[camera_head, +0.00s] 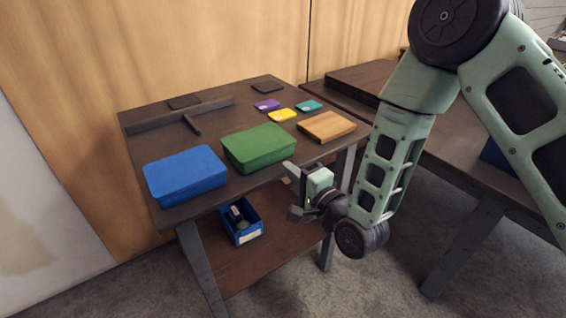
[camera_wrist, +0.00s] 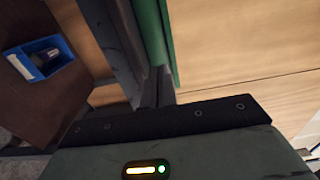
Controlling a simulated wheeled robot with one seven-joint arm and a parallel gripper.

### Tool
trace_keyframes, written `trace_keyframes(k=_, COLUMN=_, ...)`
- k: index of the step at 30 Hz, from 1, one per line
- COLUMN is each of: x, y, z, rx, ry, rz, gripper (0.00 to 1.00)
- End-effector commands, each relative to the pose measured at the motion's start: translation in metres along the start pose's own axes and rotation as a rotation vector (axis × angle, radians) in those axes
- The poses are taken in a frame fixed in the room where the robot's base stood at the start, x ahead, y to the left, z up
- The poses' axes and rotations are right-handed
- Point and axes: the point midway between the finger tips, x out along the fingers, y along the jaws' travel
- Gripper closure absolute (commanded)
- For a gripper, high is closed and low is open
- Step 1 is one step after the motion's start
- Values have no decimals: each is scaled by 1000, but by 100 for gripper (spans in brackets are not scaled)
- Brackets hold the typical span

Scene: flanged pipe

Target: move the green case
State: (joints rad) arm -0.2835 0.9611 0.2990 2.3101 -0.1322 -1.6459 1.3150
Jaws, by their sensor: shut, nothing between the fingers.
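The green case (camera_head: 259,147) lies flat on the dark table, near its front edge, between the blue case (camera_head: 186,175) and a wooden block. My gripper (camera_head: 291,174) is at the front edge of the table, just right of and in front of the green case. In the wrist view the fingers (camera_wrist: 154,82) are together with nothing between them, and a green side of the case (camera_wrist: 150,30) shows just beyond the fingertips. I cannot tell whether they touch it.
The wooden block (camera_head: 327,126) sits right of the green case. Purple (camera_head: 267,105), yellow (camera_head: 282,115) and teal (camera_head: 309,106) small boxes lie behind it. A T-shaped dark divider (camera_head: 180,116) is at the back left. A blue bin (camera_head: 241,222) stands on the lower shelf.

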Motion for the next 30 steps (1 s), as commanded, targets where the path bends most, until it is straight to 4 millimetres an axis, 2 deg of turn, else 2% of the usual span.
trace_keyframes(k=3, x=18, y=-1, z=0, rx=0, ry=0, rz=-2, gripper=100)
trace_keyframes(k=9, x=34, y=0, z=0, rx=1, ry=1, rz=0, gripper=100)
trace_keyframes(k=21, x=37, y=1, z=0, rx=1, ry=1, rz=0, gripper=100)
trace_keyframes(k=27, x=66, y=2, z=0, rx=1, ry=2, rz=-3, gripper=100)
trace_keyframes(k=30, x=75, y=1, z=0, rx=0, ry=0, rz=-1, gripper=100)
